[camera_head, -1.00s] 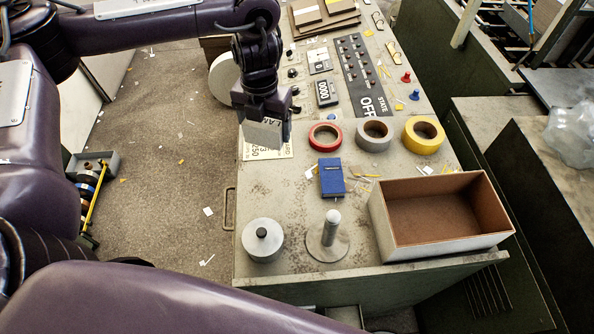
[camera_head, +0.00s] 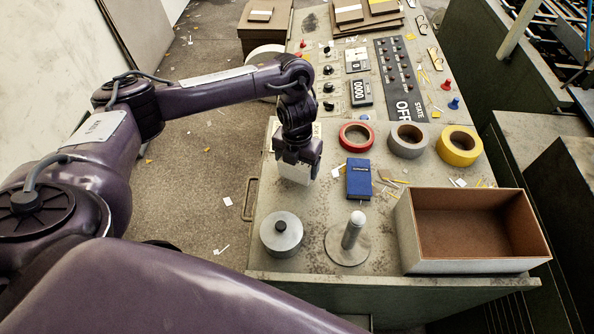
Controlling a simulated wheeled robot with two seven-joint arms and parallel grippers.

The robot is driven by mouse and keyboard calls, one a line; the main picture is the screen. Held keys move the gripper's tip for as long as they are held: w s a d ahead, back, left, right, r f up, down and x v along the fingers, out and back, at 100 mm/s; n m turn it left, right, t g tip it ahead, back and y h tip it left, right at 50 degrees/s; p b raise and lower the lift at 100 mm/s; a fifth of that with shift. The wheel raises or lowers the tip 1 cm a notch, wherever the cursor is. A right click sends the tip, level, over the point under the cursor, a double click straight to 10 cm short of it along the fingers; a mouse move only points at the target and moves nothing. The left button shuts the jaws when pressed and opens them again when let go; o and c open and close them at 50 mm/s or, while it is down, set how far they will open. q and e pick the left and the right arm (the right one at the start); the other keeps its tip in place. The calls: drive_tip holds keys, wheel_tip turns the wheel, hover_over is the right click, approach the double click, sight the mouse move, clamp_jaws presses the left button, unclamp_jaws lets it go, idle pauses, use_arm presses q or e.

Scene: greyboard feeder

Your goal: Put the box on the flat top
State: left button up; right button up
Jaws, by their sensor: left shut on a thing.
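My left gripper (camera_head: 298,158) points down over the left part of the console's flat top (camera_head: 330,200). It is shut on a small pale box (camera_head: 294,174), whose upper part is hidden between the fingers. My right gripper is not in view.
A metal post on a disc (camera_head: 352,232) and a large open box (camera_head: 470,267) stand at the front. Red (camera_head: 345,135), grey (camera_head: 396,147) and yellow (camera_head: 446,154) tape rolls lie behind the booklet. Bare surface lies around the held box.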

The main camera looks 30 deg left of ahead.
use_arm(q)
drive_tip(key=shift+f, duration=1.15)
drive_tip(key=shift+f+b, duration=0.15)
drive_tip(key=shift+b, duration=0.15)
drive_tip(key=shift+f, duration=0.1)
drive_tip(key=o, duration=1)
drive_tip(key=shift+o, duration=0.2)
drive_tip(key=shift+r, duration=0.6)
wheel_tip(320, 180, up, 11)
drive_tip(key=p, duration=0.2)
drive_tip(key=shift+r+p, duration=0.15)
drive_tip(key=shift+p, duration=0.15)
drive_tip(key=shift+s, duration=0.1)
